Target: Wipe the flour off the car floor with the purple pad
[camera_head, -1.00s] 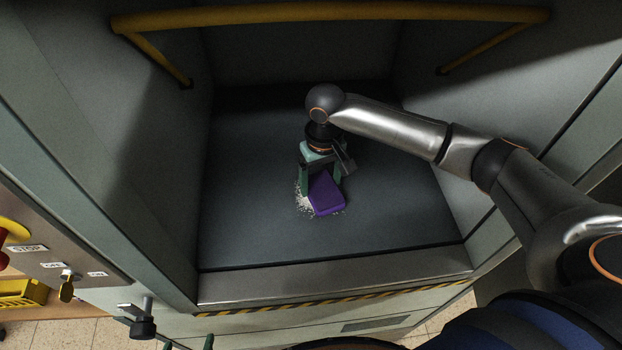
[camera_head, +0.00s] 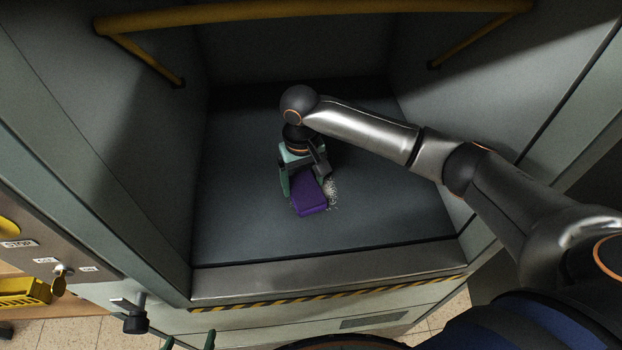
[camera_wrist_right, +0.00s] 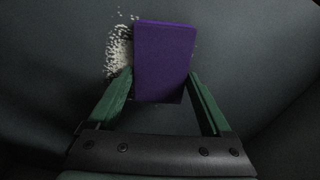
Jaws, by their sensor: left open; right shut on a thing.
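The purple pad (camera_head: 309,197) is on the dark car floor (camera_head: 385,215), near the middle. My right gripper (camera_head: 305,180) is shut on the pad from above; its green fingers flank the pad in the right wrist view (camera_wrist_right: 165,62). White flour (camera_head: 331,189) shows as a speckled patch along the pad's right side in the head view. In the right wrist view the flour (camera_wrist_right: 119,52) lies on the pad's left, with faint specks on the other side. Any flour under the pad is hidden. My left gripper (camera_head: 189,343) is open at the bottom edge, only its green fingertips showing.
Walls close in the car on the left, right and back. A yellow rail (camera_head: 310,13) crosses above. A metal sill (camera_head: 330,277) with a striped edge forms the front. A control panel (camera_head: 40,245) and a yellow crate (camera_head: 25,291) are at left. The floor around the flour is clear.

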